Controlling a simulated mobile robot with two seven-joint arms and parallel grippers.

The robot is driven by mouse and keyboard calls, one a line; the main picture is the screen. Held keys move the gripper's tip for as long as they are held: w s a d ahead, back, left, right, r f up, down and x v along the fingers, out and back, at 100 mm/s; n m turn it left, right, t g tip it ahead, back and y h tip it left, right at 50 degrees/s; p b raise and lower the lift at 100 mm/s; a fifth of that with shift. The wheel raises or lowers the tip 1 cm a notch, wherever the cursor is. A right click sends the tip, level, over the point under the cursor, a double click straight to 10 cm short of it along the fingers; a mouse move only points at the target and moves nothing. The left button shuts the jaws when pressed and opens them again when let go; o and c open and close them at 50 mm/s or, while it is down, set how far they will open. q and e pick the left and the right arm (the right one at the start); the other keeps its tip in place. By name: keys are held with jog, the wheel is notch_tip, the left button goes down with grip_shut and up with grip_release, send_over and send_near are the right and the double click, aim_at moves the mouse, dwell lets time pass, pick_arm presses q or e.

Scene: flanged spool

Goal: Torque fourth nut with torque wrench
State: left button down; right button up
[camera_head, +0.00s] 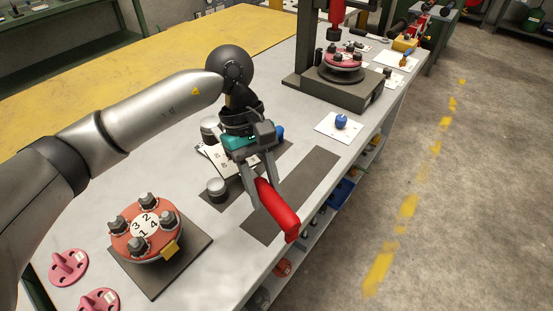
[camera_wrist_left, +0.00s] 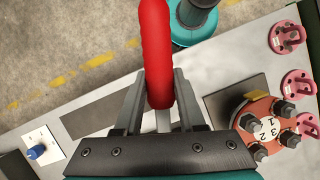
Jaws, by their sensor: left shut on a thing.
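My left gripper (camera_head: 262,192) is shut on the red handle of a tool, which looks like the torque wrench (camera_head: 280,209). The handle hangs over the dark mat near the bench's front edge; it also shows between the fingers in the left wrist view (camera_wrist_left: 156,50). The rest of the wrench is hidden or hard to make out. The orange flange (camera_head: 127,243) lies to the left on a dark square plate (camera_head: 155,286), with several grey nuts around a white disc numbered 1 to 4. The nut beside number 4 (camera_head: 168,219) sits on the flange. The gripper is apart from the flange.
Pink lifting-eye pieces (camera_head: 66,268) lie left of the flange. Weight-like grey cylinders (camera_head: 216,189) stand near the gripper. A blue knob (camera_head: 341,121) sits on a white card. A red press with another flange (camera_head: 343,63) stands at the far end. The dark mat (camera_head: 310,180) is largely clear.

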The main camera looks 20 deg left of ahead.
pick_arm(q)
jog(key=w+n+t+p, duration=0.1)
jog(key=n, duration=0.3)
jog(key=w+d+n+t+p, duration=0.1)
jog(key=n+t, duration=0.1)
jog(key=n, duration=0.2)
jog(key=w+d+n+t+p, duration=0.1)
jog(key=n, duration=0.3)
jog(key=shift+n+t+h, duration=0.3)
jog(key=shift+d, duration=0.1)
dwell(0.4)
jog(key=shift+f, duration=0.15)
jog(key=shift+f+b, duration=2.3)
jog(key=shift+b, duration=0.15)
